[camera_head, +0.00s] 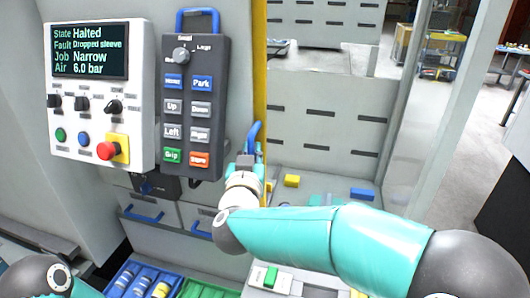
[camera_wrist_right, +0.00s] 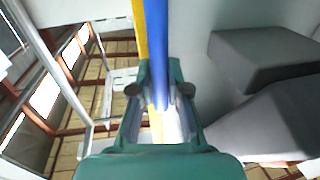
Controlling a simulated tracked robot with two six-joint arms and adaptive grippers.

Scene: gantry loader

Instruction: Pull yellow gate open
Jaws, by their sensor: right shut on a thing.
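The yellow gate shows as a narrow upright yellow edge (camera_head: 260,62) just right of the grey button pendant. A blue handle (camera_head: 254,135) stands out beside its lower part. My right gripper (camera_head: 249,157) is at this handle, partly hidden by its own wrist. In the right wrist view, the gripper (camera_wrist_right: 160,98) is shut on the blue handle (camera_wrist_right: 158,45), which runs between its fingers. The yellow edge (camera_wrist_right: 140,28) is close beside the handle there. My left gripper is out of the picture; only part of the left arm shows at the lower left.
The grey pendant (camera_head: 209,107) hangs close left of the gripper. A white control panel (camera_head: 103,122) reads Halted, Dropped sleeve. Below are drawers with blue handles (camera_head: 143,216) and a blue tray (camera_head: 116,280) of parts. A yellow block (camera_head: 292,180) lies right of the gripper.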

